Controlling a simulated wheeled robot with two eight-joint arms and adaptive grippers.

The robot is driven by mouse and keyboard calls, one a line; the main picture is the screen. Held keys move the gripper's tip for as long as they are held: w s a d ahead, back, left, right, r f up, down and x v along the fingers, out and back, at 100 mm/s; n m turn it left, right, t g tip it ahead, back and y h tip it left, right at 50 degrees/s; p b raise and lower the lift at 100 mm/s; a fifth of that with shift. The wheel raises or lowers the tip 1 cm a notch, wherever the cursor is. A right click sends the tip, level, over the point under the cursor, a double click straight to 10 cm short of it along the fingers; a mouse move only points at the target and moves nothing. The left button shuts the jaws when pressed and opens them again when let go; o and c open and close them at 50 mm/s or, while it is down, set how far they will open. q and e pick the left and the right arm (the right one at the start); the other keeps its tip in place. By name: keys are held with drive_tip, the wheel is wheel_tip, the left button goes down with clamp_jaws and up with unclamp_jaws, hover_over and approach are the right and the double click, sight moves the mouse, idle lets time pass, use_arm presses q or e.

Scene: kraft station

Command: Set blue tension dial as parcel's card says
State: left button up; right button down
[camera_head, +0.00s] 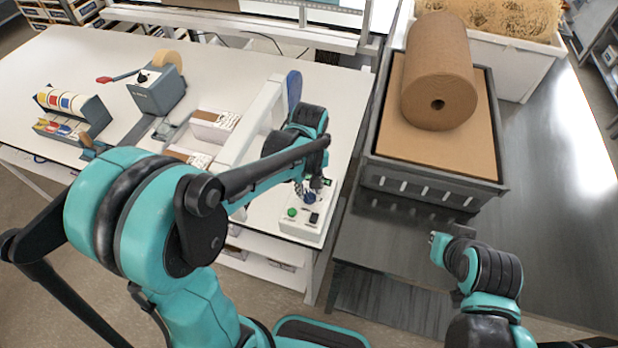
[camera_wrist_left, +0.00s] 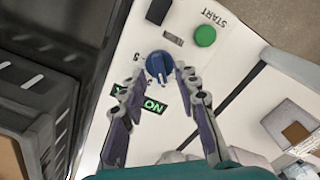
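The blue tension dial (camera_wrist_left: 158,66) sits on a white control box (camera_head: 300,230); its white mark points toward the lower edge of the left wrist view. Digits beside it are partly hidden. My left gripper (camera_wrist_left: 161,72) is over the box with its fingers apart, one on each side of the dial; I cannot tell whether they touch it. A lit green ON display (camera_wrist_left: 152,104) lies between the fingers. The head view also shows the dial (camera_head: 309,196), partly covered by the gripper. My right gripper (camera_head: 440,242) is over the dark bench, its fingers unclear. I cannot make out a parcel card.
A green START button (camera_wrist_left: 205,36) and a black switch (camera_wrist_left: 157,11) are near the dial. A brown paper roll (camera_head: 437,80) lies in a grey crate (camera_head: 420,180) right of the table. Small cartons (camera_head: 213,126) and a tape dispenser (camera_head: 157,92) stand on the white table.

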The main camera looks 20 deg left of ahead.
sight(309, 192)
use_arm(q)
wheel_tip(309, 192, up, 11)
drive_tip(key=shift+r, duration=0.15)
